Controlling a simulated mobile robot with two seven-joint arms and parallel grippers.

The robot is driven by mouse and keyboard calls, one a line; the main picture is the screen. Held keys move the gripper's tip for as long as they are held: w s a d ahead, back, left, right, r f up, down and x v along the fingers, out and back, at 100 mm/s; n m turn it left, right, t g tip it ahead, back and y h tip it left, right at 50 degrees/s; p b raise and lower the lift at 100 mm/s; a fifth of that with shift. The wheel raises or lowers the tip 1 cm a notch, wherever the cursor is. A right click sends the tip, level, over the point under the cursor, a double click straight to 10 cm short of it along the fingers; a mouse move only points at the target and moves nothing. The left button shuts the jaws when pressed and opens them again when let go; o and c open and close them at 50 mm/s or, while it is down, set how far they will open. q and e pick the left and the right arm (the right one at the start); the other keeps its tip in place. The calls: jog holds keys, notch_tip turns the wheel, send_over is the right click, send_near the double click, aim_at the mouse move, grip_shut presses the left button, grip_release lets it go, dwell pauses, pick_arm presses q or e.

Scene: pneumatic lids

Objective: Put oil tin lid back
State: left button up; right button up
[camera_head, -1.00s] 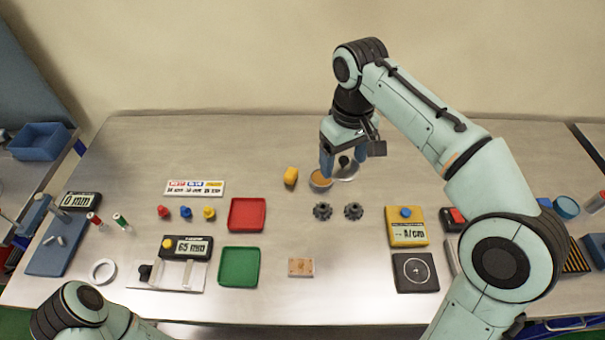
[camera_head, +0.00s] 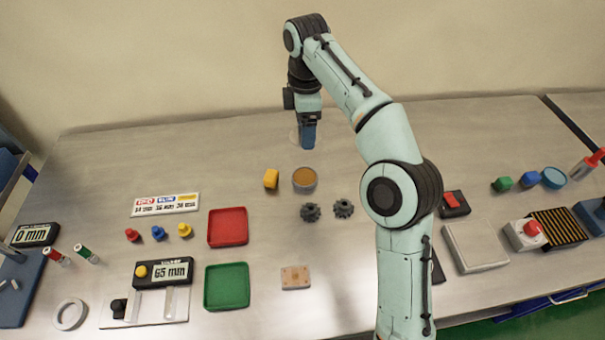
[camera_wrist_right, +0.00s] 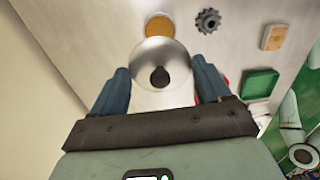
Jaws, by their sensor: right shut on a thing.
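The oil tin (camera_head: 304,182) stands open on the table, a round metal tin with amber oil showing at its top. It also shows at the top of the right wrist view (camera_wrist_right: 159,30). My right gripper (camera_head: 307,140) is beyond the tin, toward the back edge of the table. It is shut on the lid (camera_wrist_right: 160,60), a round silvery disc with a black knob, which shows between the two blue fingers in the right wrist view. In the head view the lid is mostly hidden behind the fingers. The lid is apart from the tin. My left gripper is not in view.
A red tray (camera_head: 228,227) and a green tray (camera_head: 227,287) are to the left. The table behind the tin is mostly clear.

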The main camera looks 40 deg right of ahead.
jog(key=b, duration=0.3)
send_over(305, 177)
notch_tip(305, 177, down, 9)
jog(key=shift+r, duration=0.15)
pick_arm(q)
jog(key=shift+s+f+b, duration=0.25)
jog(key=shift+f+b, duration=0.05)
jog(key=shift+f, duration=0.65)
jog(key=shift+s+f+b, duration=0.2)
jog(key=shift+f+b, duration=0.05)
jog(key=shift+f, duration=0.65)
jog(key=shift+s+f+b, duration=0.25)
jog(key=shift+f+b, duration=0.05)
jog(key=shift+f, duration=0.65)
pick_arm(e)
jog(key=shift+f, duration=2.65)
jog(key=shift+f, duration=0.35)
jog(key=o, duration=1)
notch_tip(305, 177, up, 13)
jog(key=p, duration=0.4)
jog(key=shift+w+f+p, duration=0.1)
jog(key=shift+p, duration=0.3)
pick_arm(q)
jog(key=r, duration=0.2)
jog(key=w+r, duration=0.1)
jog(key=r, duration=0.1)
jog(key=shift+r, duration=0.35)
